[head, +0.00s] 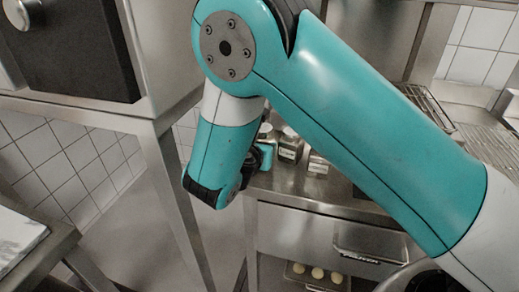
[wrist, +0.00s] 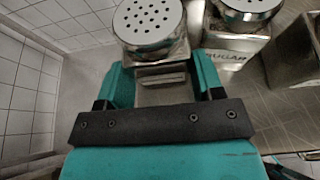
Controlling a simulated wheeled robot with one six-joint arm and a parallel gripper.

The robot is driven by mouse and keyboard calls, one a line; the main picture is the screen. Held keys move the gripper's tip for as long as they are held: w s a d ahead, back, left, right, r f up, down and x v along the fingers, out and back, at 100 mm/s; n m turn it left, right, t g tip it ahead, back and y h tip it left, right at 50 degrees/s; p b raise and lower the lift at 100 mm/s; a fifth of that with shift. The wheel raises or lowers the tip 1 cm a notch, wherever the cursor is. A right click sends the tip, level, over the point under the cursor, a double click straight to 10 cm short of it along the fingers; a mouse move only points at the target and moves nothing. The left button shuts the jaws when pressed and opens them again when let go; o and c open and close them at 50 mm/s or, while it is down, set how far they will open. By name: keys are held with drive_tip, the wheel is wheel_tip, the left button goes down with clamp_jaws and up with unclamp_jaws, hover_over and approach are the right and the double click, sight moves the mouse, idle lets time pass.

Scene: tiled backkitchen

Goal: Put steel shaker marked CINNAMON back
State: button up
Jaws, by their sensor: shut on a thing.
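A steel shaker (wrist: 150,55) with a round perforated lid stands between the two teal fingers of my gripper (wrist: 163,78) in the wrist view. The gripper is shut on it. Its label does not show, so I cannot read whether it says CINNAMON. In the head view my gripper (head: 262,158) is mostly hidden behind my arm, at the left end of the steel counter (head: 300,188). I cannot tell from these views whether the held shaker touches the counter.
A shaker marked SUGAR (wrist: 236,48) stands close to the right of the held one. Another container (wrist: 293,52) is further right. In the head view, labelled shakers (head: 290,148) stand on the counter. A steel post (head: 172,190) rises left of my gripper.

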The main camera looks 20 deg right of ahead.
drive_tip(key=shift+f, duration=0.2)
drive_tip(key=shift+f, duration=0.2)
drive_tip(key=o, duration=1)
